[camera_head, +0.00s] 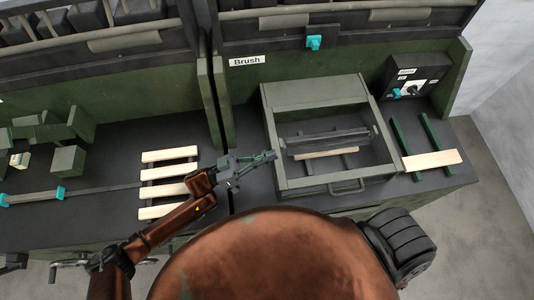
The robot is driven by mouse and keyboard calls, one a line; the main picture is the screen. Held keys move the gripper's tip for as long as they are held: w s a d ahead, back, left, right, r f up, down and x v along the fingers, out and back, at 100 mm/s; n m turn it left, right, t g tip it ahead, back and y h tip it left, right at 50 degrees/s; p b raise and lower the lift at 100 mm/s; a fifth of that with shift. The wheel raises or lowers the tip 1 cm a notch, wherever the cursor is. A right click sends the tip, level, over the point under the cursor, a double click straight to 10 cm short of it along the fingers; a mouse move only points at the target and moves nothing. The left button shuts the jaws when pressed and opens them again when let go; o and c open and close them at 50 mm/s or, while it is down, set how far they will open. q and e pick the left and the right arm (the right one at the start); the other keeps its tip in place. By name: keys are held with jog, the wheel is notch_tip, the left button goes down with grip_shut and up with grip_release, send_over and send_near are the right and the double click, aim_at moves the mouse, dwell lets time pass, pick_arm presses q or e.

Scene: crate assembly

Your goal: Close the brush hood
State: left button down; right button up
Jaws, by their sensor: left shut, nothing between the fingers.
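The brush hood (281,120) is a grey-green box-like frame on the dark bench, under a "Brush" label (247,61). A handle (347,186) is on its front side. Through its large opening I see a dark brush roller (322,138) and a pale wooden slat (327,153). I cannot tell from this view how far the hood is lowered. My left gripper (268,158) is shut and empty, close to the left side of the hood; whether it touches the frame is unclear. My right gripper is not in view.
A control box (416,80) with a teal knob stands at the back right. A wooden slat (432,160) lies across green rails right of the hood. Several slats (169,155) lie left of my gripper. Green blocks (68,160) stand further left.

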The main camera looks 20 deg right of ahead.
pick_arm(q)
notch_tip(320, 180, up, 10)
dwell(0.7)
